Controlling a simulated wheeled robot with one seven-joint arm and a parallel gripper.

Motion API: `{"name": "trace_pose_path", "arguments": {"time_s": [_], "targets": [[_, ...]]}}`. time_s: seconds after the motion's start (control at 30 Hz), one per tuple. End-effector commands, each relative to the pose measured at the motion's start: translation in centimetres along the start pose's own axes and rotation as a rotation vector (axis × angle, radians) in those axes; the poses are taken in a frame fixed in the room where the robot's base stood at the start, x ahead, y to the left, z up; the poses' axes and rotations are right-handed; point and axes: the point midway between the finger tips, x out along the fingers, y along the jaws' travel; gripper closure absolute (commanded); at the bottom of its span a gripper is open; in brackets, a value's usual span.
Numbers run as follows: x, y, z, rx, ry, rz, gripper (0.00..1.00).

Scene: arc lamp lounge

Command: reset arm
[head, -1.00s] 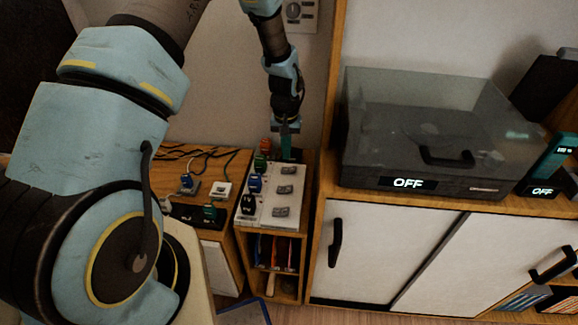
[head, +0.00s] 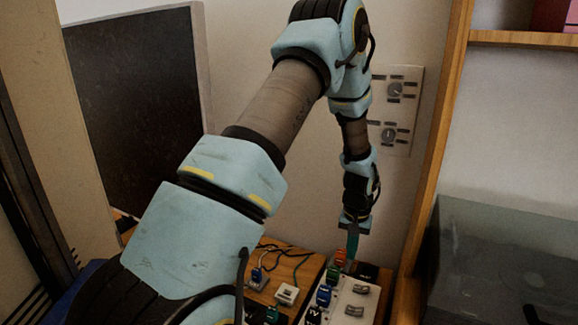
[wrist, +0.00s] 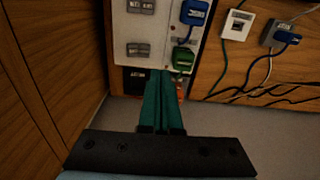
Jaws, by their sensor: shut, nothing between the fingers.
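My gripper (head: 352,258) hangs from my arm and points down at the back end of a white panel in the head view. Its two teal fingers lie together in the wrist view (wrist: 163,80), shut with nothing between them. The fingertips are over the dark strip at the edge of the white panel (wrist: 160,45). I cannot tell whether they touch it. An orange-red plug (head: 340,257) is close beside the fingers. A green plug (wrist: 183,60) and a blue plug (wrist: 194,12) show in the wrist view.
A wooden upright (head: 432,150) stands right of my gripper, with a dark translucent-lidded box (head: 500,260) beyond. A wall panel with dials (head: 400,110) is behind. A white socket block (head: 287,293) and loose cables lie on the wooden surface to the left.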

Motion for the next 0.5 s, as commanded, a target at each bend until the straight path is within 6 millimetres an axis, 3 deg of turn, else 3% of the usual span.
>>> {"name": "trace_pose_path", "arguments": {"time_s": [0.1, 0.27, 0.5], "targets": [[-4.7, -4.7, 1.5, -0.061, 0.024, -0.003, 1.00], [-9.9, -10.2, 5.2, -0.136, 0.050, -0.008, 1.00], [-15.8, -16.4, 12.8, -0.253, 0.088, -0.016, 1.00]]}}
